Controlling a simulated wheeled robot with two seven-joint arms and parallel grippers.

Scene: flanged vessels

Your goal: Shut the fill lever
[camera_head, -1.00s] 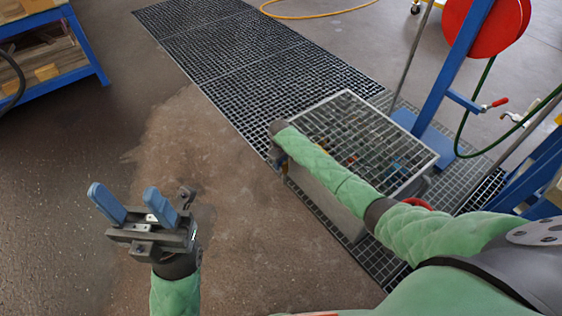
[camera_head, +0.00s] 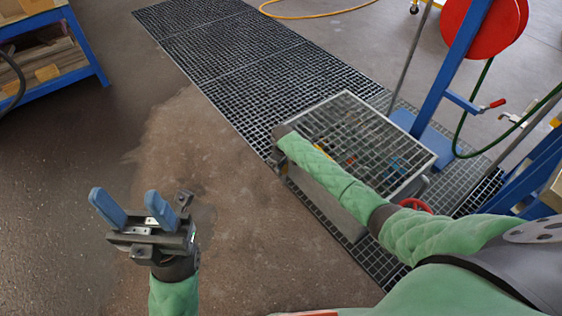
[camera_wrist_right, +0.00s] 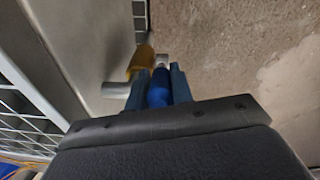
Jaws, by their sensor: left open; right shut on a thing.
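In the right wrist view, a lever with a bright blue grip (camera_wrist_right: 158,88) sits between the two blue-grey fingers of my right gripper (camera_wrist_right: 160,82), which is shut on it. A metal end shows beyond the grip, beside a yellow valve part (camera_wrist_right: 143,62) and a short metal pipe (camera_wrist_right: 115,90) on the tank's side. I take this blue grip as the fill lever; no label shows. In the head view my right forearm hides most of this spot. My left gripper (camera_head: 133,212) is open and empty above the bare floor at the lower left.
The grey tank with a grating top (camera_head: 362,135) stands on the floor grating (camera_head: 250,65). A red handwheel (camera_head: 416,205) is close to my right arm. A blue stand with a red reel (camera_head: 480,30) and green hose is at the right. A blue rack (camera_head: 90,50) is at upper left.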

